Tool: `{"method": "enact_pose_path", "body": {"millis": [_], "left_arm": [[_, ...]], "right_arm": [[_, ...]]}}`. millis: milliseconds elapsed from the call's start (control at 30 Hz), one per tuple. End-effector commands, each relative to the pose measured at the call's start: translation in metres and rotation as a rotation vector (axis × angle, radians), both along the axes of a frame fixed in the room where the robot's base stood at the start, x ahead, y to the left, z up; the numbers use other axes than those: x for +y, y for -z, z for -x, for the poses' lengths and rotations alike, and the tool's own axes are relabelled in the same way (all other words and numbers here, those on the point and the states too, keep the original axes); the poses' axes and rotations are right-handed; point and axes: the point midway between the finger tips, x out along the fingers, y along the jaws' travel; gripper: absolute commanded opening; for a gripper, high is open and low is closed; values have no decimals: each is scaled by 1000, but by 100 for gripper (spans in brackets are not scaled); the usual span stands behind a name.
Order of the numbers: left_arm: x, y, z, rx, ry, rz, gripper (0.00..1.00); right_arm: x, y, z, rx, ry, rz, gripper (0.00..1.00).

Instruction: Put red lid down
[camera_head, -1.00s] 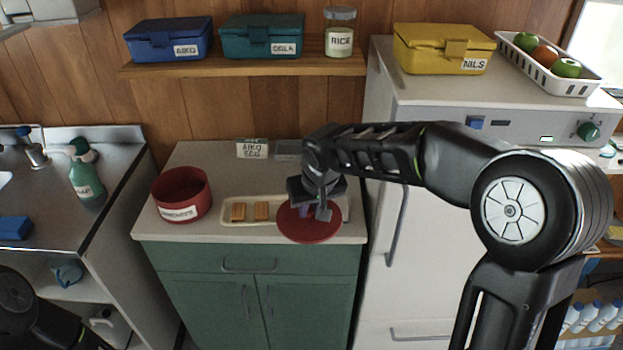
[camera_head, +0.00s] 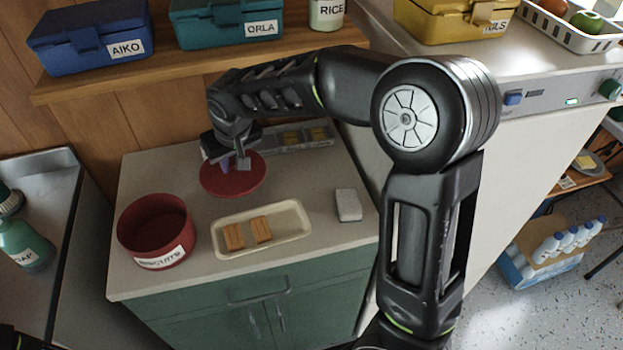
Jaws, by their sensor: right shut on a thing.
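The red lid (camera_head: 243,180) is a flat round disc over the back part of the white counter, behind the tray. My right gripper (camera_head: 238,163) is above it and shut on it, seemingly by a purple part at its top. I cannot tell whether the lid touches the counter. The open red biscuit tin (camera_head: 155,222), with a "BISCUITS" label, stands at the counter's left. My left gripper is not in view.
A cream tray (camera_head: 290,222) with two biscuits lies at the counter's front. A white block (camera_head: 348,205) lies right of it, and a grey compartment tray (camera_head: 303,140) is behind. The shelf (camera_head: 75,88) with lunchboxes overhangs the back. Bare counter lies between tin and lid.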

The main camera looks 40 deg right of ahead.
Motion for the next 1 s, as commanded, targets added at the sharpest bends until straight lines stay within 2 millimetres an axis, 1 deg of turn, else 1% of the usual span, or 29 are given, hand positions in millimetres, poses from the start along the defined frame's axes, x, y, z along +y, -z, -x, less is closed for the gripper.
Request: {"method": "enact_pose_path", "body": {"millis": [133, 233, 400, 533, 633, 867, 1000], "left_arm": [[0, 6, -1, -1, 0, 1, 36], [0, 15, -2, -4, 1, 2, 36], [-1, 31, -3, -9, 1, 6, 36], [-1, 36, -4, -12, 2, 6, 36], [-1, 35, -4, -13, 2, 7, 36], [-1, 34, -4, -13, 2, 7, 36], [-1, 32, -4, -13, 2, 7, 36]], "right_arm": [[0, -1, 0, 3, -34, -2, 0], [1, -5, 2, 10, -111, -5, 0], [5, -24, 9, 10, -308, -5, 0], [9, -39, 14, 2, -420, -1, 0], [11, -44, 16, 0, -450, 1, 0], [12, -44, 16, 0, -450, 1, 0], [4, -45, 18, 1, -447, 2, 0]]}}
